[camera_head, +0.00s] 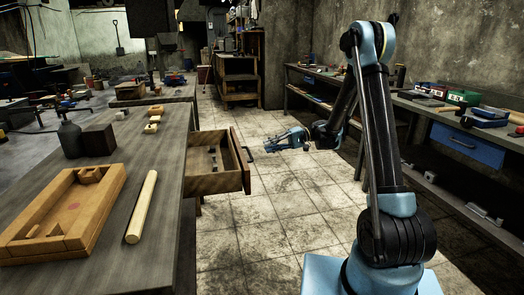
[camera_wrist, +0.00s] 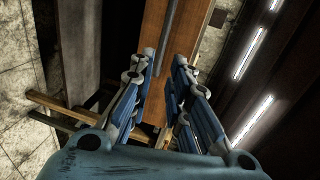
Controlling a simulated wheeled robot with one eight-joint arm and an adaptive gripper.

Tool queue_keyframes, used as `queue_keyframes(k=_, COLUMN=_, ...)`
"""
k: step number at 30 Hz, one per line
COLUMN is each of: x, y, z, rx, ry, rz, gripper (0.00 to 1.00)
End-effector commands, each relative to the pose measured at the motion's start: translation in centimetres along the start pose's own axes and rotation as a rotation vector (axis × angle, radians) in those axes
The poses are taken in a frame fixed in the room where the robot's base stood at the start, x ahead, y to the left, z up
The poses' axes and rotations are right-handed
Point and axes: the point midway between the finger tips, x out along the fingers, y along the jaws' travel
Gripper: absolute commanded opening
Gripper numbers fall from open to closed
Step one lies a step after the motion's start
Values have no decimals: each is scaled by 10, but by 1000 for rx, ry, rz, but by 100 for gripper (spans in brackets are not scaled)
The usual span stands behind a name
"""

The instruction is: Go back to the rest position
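My gripper (camera_head: 284,141) is in the aisle, to the right of an open wooden drawer (camera_head: 215,183) and level with its front. Its fingers point left toward the drawer's front. In the wrist view the two fingers of my gripper (camera_wrist: 164,58) are spread apart with a gap between them and hold nothing. Beyond the fingertips is a brown wooden surface (camera_wrist: 155,22), which looks like the drawer front. The drawer's dark handle (camera_head: 249,155) lies just left of the fingertips in the head view. My arm is bent, reaching forward and then down.
The left workbench (camera_head: 155,185) carries a wooden frame (camera_head: 95,215), a pale rod (camera_head: 142,205), a dark bottle (camera_head: 70,140) and a dark block (camera_head: 98,140). A bench with tools and a blue drawer (camera_head: 467,146) lines the right wall. The tiled floor (camera_head: 290,195) between is clear.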

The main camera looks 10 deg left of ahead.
Motion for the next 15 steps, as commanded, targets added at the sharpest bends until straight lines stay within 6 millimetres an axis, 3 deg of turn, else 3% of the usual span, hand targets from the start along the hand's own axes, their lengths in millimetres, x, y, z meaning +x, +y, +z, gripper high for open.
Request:
queue_keyframes(k=4, x=-10, y=0, z=0, rx=0, ry=1, rz=0, gripper=17)
queue_keyframes(k=15, x=-12, y=0, z=0, rx=0, ry=1, rz=1, gripper=17)
